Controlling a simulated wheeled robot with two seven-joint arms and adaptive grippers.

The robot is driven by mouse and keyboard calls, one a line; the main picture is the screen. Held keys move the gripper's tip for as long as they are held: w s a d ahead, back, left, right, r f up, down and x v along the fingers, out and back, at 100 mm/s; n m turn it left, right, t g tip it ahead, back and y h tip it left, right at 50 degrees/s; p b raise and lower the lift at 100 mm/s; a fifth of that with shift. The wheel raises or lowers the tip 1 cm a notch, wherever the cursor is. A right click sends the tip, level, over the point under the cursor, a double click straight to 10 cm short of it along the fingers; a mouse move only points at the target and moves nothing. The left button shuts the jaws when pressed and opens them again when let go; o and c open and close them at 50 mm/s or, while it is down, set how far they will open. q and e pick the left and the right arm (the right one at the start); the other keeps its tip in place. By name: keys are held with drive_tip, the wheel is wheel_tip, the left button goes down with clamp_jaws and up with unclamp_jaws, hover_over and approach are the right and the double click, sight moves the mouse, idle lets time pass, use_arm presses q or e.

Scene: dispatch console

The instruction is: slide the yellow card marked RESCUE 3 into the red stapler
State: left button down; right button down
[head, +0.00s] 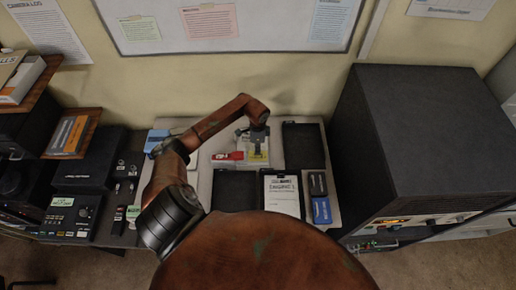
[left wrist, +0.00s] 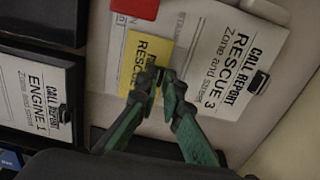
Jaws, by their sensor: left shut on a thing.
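The yellow card (left wrist: 146,58), with "RESCUE" readable on it, is pinched at one edge by my left gripper (left wrist: 158,84). In the head view the card (head: 257,159) shows just below the left gripper (head: 258,146). The red stapler (head: 227,156) lies to the left of the card there. In the left wrist view the red stapler (left wrist: 136,8) is cut by the top edge, with a gap between it and the card. A white sheet marked CALL REPORT RESCUE 3 (left wrist: 210,60) lies under the card and gripper. My right gripper does not show.
An ENGINE 1 report on a clipboard (head: 282,193) lies nearer me. Dark clipboards (head: 303,146) (head: 233,190) lie to either side. A blue object (head: 321,211) is at the right. A large dark cabinet (head: 420,130) bounds the desk on the right.

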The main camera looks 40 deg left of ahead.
sight(249, 152)
use_arm(q)
drive_tip(key=shift+s+a, duration=0.25)
drive_tip(key=shift+a, duration=0.05)
idle(0.4)
drive_tip(key=shift+s+a+p, duration=0.25)
drive_tip(key=shift+p, duration=0.05)
drive_tip(key=shift+s+a, duration=0.2)
drive_tip(key=shift+a, duration=0.1)
drive_tip(key=shift+s+a, duration=0.25)
drive_tip(key=shift+a, duration=0.05)
drive_tip(key=shift+s+a+p, duration=0.35)
drive_tip(key=shift+a+p, duration=0.05)
drive_tip(key=shift+p, duration=0.05)
drive_tip(key=shift+s+a, duration=0.25)
drive_tip(key=shift+a, duration=0.05)
idle(0.3)
drive_tip(key=shift+s+a+f+p, duration=0.1)
drive_tip(key=shift+s+a+p, duration=0.25)
drive_tip(key=shift+p, duration=0.15)
idle(0.9)
